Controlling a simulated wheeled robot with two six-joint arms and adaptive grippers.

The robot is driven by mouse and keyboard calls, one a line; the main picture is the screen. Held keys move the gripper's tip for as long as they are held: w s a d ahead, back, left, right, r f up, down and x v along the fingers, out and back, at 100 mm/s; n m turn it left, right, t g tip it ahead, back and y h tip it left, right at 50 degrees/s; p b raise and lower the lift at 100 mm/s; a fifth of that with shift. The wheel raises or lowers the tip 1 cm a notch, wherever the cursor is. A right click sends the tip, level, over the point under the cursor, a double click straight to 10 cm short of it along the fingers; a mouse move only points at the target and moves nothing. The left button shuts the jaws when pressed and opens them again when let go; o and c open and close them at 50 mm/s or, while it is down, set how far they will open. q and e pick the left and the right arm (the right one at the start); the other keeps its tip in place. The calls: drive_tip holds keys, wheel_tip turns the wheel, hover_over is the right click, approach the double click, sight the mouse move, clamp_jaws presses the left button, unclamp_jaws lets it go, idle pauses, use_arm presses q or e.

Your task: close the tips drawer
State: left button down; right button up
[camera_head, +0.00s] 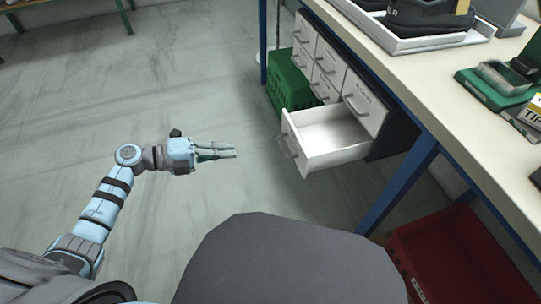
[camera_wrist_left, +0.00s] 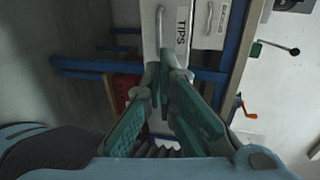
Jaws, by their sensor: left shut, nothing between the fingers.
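The tips drawer (camera_head: 328,137) is a white drawer pulled out of the cabinet under the workbench, and its inside looks empty. Its white front with a grey handle (camera_head: 288,146) faces left in the head view. The left wrist view shows a white front (camera_wrist_left: 168,28) labelled TIPS with a handle, just beyond the fingers. My left gripper (camera_head: 235,150) is shut and empty, pointing at the drawer front with a gap between them. Its green-padded fingers (camera_wrist_left: 170,68) come together in the left wrist view and overlap the TIPS front there. My right gripper is not in view.
Several closed white drawers (camera_head: 321,67) sit beside and behind the open one. A green crate (camera_head: 289,84) stands at the cabinet's far side. A blue table leg (camera_head: 398,188) and a red crate (camera_head: 455,260) are at the right. The floor left of the drawer is clear.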

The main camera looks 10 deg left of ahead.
use_arm(q)
drive_tip(key=b, duration=0.1)
approach(282, 146)
drive_tip(key=b+x, duration=0.2)
drive_tip(key=x, duration=0.4)
drive_tip(key=shift+w+d+f+b, duration=0.1)
drive_tip(key=shift+d+b, duration=0.2)
drive_tip(key=shift+d, duration=0.1)
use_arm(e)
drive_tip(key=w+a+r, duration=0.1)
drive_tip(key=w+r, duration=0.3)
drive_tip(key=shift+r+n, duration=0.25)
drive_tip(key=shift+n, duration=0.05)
